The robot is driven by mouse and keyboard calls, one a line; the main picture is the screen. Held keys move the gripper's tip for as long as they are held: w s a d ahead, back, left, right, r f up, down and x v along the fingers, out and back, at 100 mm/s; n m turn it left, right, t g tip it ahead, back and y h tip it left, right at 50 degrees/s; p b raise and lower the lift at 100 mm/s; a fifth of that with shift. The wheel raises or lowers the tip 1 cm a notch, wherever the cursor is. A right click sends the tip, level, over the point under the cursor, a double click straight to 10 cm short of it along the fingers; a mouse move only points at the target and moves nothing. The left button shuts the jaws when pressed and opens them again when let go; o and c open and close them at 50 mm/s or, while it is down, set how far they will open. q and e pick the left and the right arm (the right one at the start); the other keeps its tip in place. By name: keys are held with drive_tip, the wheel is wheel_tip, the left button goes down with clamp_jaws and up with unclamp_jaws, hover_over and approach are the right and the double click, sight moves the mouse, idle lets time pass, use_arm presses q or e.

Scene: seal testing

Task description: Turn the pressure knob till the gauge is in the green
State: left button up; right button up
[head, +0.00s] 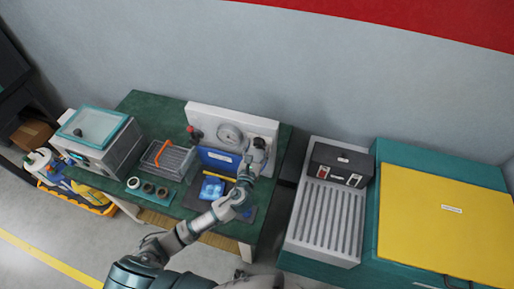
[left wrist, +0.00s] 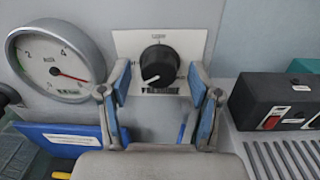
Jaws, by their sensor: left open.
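The black pressure knob (left wrist: 160,65) sits on a white plate on the panel, with a pale pointer line towards its lower left. My left gripper (left wrist: 158,76) is open, its blue-padded fingers on either side of the knob with gaps visible. The gauge also shows in the head view (head: 229,134).
A blue labelled board (left wrist: 65,139) stands below the gauge. A black box with a red switch (left wrist: 275,102) is to the right. On the green bench (head: 140,101) are a wire basket (head: 168,160) and several dark rings. A red-topped valve (head: 194,132) is left of the gauge.

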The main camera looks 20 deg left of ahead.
use_arm(q)
drive_tip(key=c, duration=1.1)
drive_tip(key=shift+c, duration=0.2)
drive_tip(key=shift+n, duration=0.3)
